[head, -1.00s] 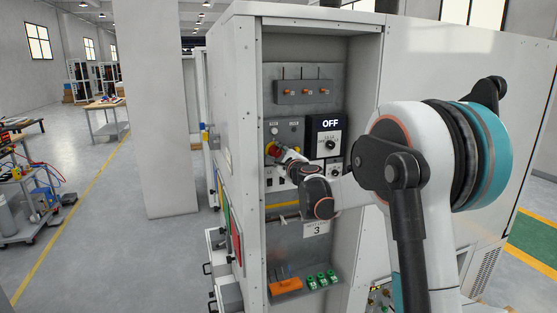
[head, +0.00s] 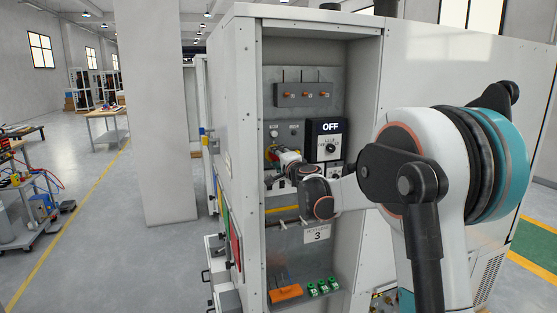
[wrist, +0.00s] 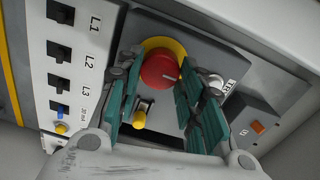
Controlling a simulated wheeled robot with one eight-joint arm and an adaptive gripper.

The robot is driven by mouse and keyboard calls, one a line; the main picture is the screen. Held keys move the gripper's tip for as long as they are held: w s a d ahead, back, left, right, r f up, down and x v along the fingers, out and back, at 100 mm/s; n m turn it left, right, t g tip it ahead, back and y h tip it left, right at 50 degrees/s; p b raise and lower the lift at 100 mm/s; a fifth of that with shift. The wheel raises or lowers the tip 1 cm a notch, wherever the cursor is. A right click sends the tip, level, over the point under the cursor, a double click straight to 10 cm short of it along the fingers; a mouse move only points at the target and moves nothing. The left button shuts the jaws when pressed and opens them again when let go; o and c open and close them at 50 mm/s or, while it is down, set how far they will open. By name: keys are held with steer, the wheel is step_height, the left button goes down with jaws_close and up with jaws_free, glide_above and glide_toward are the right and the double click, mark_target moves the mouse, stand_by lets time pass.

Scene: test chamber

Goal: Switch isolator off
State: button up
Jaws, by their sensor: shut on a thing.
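The isolator, a red round knob on a yellow surround (wrist: 160,70), sits on a grey panel. Its white mark runs roughly sideways in the wrist view. My gripper (wrist: 158,82) has a teal finger on either side of the knob and is shut on it. In the head view, the isolator (head: 270,152) shows as a small patch of red and yellow inside the open cabinet bay, partly hidden by my gripper (head: 278,158). A black OFF display with a dial (head: 329,138) is to its right.
The bay is bounded by a tall cabinet wall (head: 235,120) at left. An orange block (head: 286,292) and green parts (head: 322,287) are on the bay's bottom ledge.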

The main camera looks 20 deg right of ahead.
stand_by(0.3)
steer(key=o, duration=1.1)
steer(key=shift+s, duration=0.1)
steer(key=s, duration=1.1)
steer(key=shift+s+r, duration=0.1)
steer(key=shift+s, duration=0.3)
steer(key=s+r+p, duration=0.3)
steer(key=s, duration=0.2)
steer(key=s+r+p, duration=0.2)
steer(key=s, duration=0.3)
steer(key=s+r+p, duration=0.3)
steer(key=s, duration=0.2)
steer(key=shift+r+p, duration=0.3)
steer(key=shift+r, duration=0.05)
